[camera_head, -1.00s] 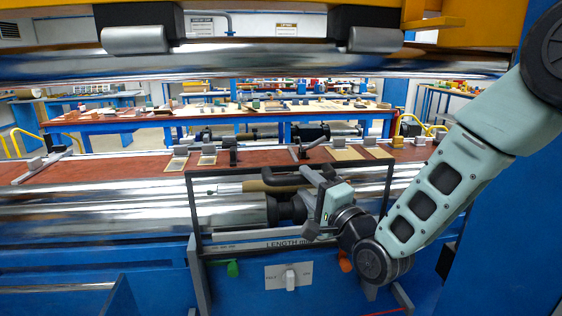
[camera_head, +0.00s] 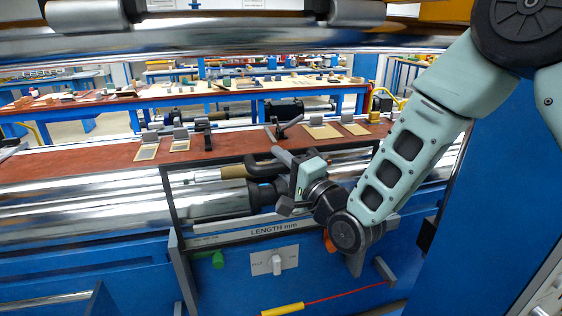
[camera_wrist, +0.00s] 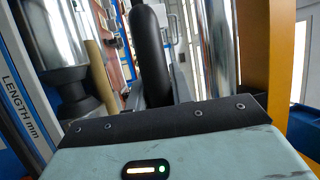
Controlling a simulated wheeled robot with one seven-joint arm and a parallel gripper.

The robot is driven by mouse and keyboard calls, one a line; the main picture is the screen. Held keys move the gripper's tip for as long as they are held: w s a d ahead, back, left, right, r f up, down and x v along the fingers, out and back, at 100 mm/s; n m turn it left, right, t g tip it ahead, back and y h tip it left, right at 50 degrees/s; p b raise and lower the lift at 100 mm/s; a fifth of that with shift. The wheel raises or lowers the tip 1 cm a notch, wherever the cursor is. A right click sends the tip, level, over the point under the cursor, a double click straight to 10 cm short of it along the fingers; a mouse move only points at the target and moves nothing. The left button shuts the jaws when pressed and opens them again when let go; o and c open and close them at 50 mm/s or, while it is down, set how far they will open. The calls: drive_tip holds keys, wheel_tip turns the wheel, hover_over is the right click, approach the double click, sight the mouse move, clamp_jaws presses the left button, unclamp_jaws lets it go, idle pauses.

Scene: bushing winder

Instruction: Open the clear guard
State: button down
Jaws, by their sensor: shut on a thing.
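The clear guard (camera_head: 170,200) is a see-through panel in a dark frame on the front of the blue machine. The roller and brown rod show through it. Its black handle (camera_head: 259,168) is near the top middle of the frame. My gripper (camera_head: 284,173) is at the handle's right side and is shut on it. In the wrist view the black handle (camera_wrist: 149,55) stands large just beyond the gripper body. My gripper and wrist hide part of the guard's right half. I cannot tell how far the guard is tilted.
A yellow handle (camera_head: 283,309) on a red cord is lower down. A large metal roller (camera_head: 230,40) spans above.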

wheel_tip(320, 180, down, 24)
drive_tip(key=b, duration=2.1)
drive_tip(key=shift+r, duration=0.25)
drive_tip(key=c, duration=1.2)
unclamp_jaws()
drive_tip(key=shift+r, duration=0.1)
drive_tip(key=shift+c, duration=0.2)
drive_tip(key=shift+s+d, duration=0.1)
drive_tip(key=p+v, duration=0.8)
drive_tip(key=v, duration=0.9)
drive_tip(key=shift+s, duration=0.1)
